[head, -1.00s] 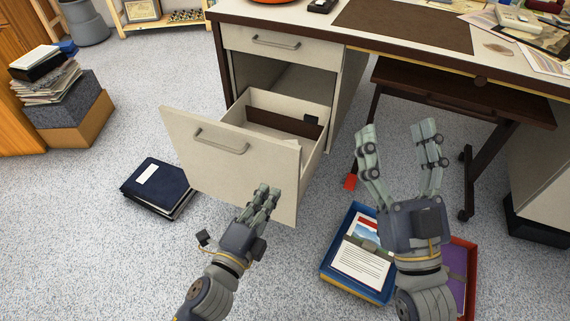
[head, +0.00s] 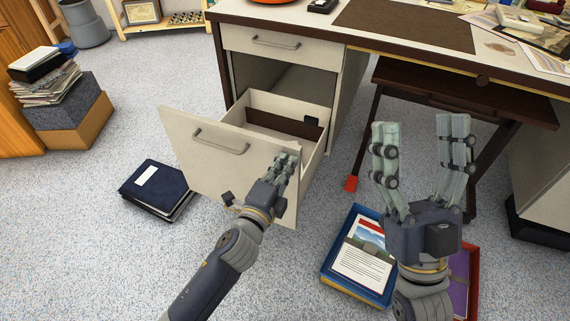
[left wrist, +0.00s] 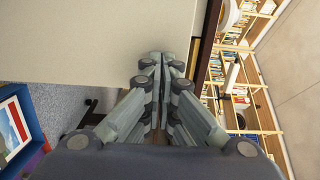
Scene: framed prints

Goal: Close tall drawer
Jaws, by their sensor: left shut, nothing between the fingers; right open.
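The tall drawer (head: 185,150) is pulled out of the desk pedestal, with its pale front, its grey handle (head: 220,141) and the inside of its box showing. My left gripper (head: 288,160) is shut and empty, at the right part of the drawer front near its upper edge; I cannot tell whether it touches. In the left wrist view its closed fingers (left wrist: 162,62) point along a large pale panel, which looks like the drawer front (left wrist: 90,40). My right gripper (head: 412,128) is open and empty, raised in front of the desk's knee space, right of the drawer.
A dark blue binder (head: 158,190) lies on the floor left of the drawer. A blue tray (head: 329,277) with papers lies on the floor below my right gripper. The shallow upper drawer (head: 275,44) is shut. The desk top (head: 500,63) overhangs at right.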

